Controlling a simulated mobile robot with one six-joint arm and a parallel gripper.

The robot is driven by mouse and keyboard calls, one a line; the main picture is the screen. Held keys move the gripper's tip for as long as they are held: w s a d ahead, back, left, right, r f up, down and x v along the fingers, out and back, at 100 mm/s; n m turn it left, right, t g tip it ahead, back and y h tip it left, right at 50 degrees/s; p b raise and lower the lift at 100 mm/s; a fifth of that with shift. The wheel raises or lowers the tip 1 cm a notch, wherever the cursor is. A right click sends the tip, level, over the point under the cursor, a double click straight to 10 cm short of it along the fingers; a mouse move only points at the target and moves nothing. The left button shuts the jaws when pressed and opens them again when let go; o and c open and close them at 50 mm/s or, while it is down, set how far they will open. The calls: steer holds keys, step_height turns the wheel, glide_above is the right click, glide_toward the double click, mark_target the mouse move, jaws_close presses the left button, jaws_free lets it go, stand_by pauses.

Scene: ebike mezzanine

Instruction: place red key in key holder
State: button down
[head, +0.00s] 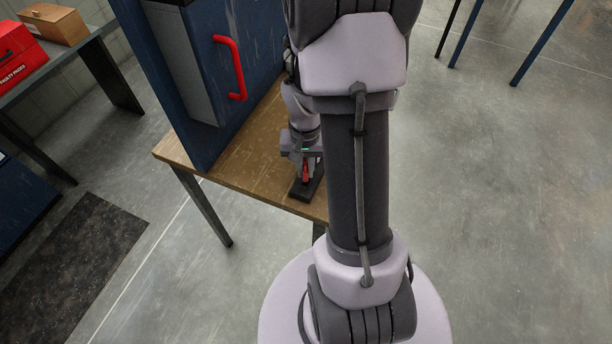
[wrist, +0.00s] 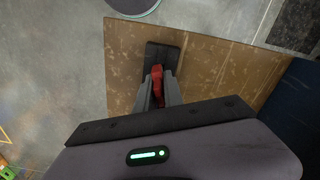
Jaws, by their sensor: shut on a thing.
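The red key (head: 305,172) is held upright between the fingers of my gripper (head: 305,167). In the wrist view the red key (wrist: 157,80) shows between the two fingertips (wrist: 157,90). The key holder (head: 306,189) is a dark, flat rectangular block on the wooden table. It also shows in the wrist view (wrist: 161,55), reaching past the fingertips. My gripper is directly over the holder, with the key's lower end at or just above it. I cannot tell whether the key is in the holder, as the fingers hide the contact.
The wooden table (head: 255,160) carries a large blue cabinet (head: 190,70) with a red handle (head: 233,68), close to the left of my gripper. The holder is near the table's front edge. A red box (head: 16,50) and a wooden box (head: 54,22) stand on another table at the far left.

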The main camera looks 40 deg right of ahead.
mark_target(306, 176)
step_height(306, 176, down, 4)
steer(key=shift+d+r+b, duration=0.1)
steer(key=shift+r+b, duration=0.1)
steer(key=shift+b, duration=0.25)
steer(key=shift+r, duration=0.2)
steer(key=shift+f, duration=0.15)
steer(key=c, duration=1.5)
jaws_free()
steer(key=shift+o, duration=0.2)
